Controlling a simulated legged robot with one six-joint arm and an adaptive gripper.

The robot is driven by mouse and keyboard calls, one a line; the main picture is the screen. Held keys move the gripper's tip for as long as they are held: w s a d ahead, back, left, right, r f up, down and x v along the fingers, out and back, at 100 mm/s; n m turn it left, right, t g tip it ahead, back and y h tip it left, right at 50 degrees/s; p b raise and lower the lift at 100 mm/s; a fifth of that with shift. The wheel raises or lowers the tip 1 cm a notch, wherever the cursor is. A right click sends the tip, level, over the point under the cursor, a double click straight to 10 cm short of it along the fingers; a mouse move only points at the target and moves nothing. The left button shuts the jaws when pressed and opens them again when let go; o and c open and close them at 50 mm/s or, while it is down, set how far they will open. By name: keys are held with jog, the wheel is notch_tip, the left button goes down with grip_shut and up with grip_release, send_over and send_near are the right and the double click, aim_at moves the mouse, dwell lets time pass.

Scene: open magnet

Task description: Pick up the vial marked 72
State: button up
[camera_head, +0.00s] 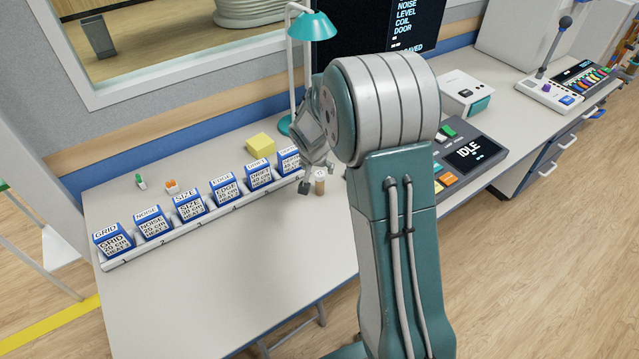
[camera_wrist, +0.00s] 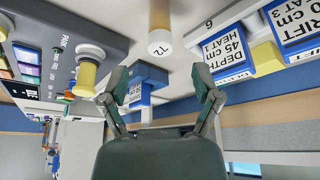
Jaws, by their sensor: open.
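The vial (camera_head: 320,186) is a small tan upright cylinder with a pale top, standing on the white bench at the right end of the row of blue blocks. In the wrist view its pale round end (camera_wrist: 160,42) carries a mark that looks like 72, though its last character is not sharp. My gripper (camera_wrist: 160,84) is open and empty. In the wrist view the vial shows beyond the fingertips, roughly centred between them and apart from both. In the head view my gripper (camera_head: 314,174) is right by the vial, partly hidden by my arm.
Labelled blue blocks such as GRID (camera_head: 113,239) stand in a white numbered rack on the left. The DEPTH block (camera_wrist: 228,52) is close to the right finger. A yellow block (camera_head: 260,143), a teal lamp (camera_head: 312,26) and an IDLE console (camera_head: 467,152) are nearby. Front bench is clear.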

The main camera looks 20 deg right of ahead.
aim_at(320, 181)
jog(key=x, duration=0.9)
jog(key=shift+w+f, duration=0.1)
jog(key=shift+f, duration=0.2)
grip_shut()
